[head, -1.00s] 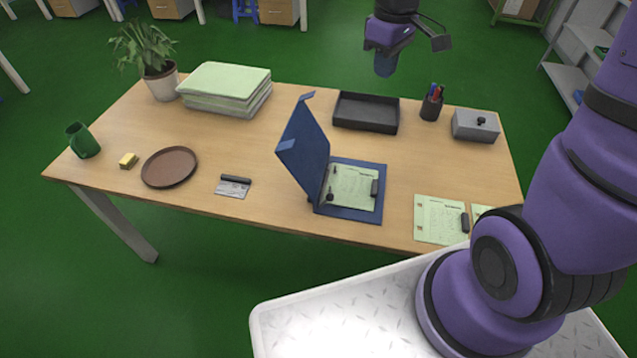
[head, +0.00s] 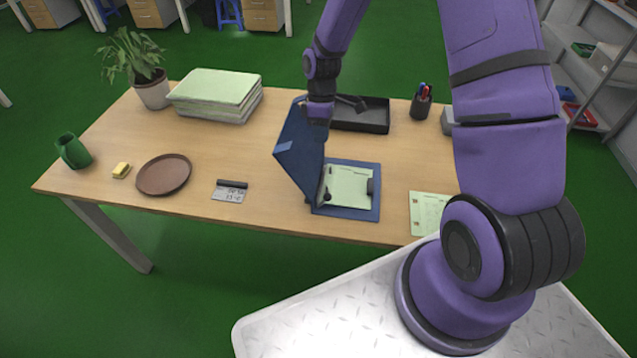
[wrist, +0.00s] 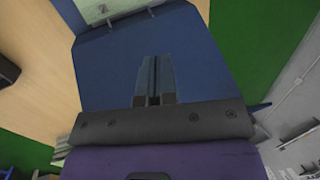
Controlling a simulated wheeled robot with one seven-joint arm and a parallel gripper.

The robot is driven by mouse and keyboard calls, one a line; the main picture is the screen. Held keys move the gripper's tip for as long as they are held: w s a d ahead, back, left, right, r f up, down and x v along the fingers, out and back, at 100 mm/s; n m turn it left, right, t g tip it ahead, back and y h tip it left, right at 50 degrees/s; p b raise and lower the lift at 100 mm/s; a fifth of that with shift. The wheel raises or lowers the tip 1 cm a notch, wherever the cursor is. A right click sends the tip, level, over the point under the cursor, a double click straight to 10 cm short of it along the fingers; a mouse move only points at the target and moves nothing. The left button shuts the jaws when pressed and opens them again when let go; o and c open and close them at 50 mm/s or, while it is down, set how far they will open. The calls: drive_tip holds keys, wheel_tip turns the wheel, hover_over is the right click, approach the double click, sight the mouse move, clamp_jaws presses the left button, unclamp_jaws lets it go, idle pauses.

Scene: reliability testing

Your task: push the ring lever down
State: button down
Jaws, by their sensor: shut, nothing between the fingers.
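An open blue binder (head: 349,213) lies on the table with a pale green sheet (head: 348,187) in it. Its blue cover (head: 298,152) stands up, tilted to the left. A small dark fitting (head: 327,198) sits by the sheet's left edge near the spine; I cannot tell whether it is the ring lever or how it is set. My gripper (head: 317,122) is shut and empty, pointing down beside the cover's upper part.
A black tray (head: 365,116) stands behind the binder and a pen cup (head: 421,106) to its right. A loose green sheet (head: 428,213) lies at the front right. A small display (head: 229,191), brown plate (head: 164,174) and paper stack (head: 216,95) are left.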

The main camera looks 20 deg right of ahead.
drive_tip(key=shift+a+f, duration=0.25)
drive_tip(key=shift+f, duration=0.2)
drive_tip(key=x, duration=1)
drive_tip(key=shift+s+f, duration=0.25)
drive_tip(key=shift+s, duration=0.95)
drive_tip(key=shift+s+a+f, duration=0.1)
drive_tip(key=shift+s+f, duration=0.15)
drive_tip(key=shift+s, duration=0.45)
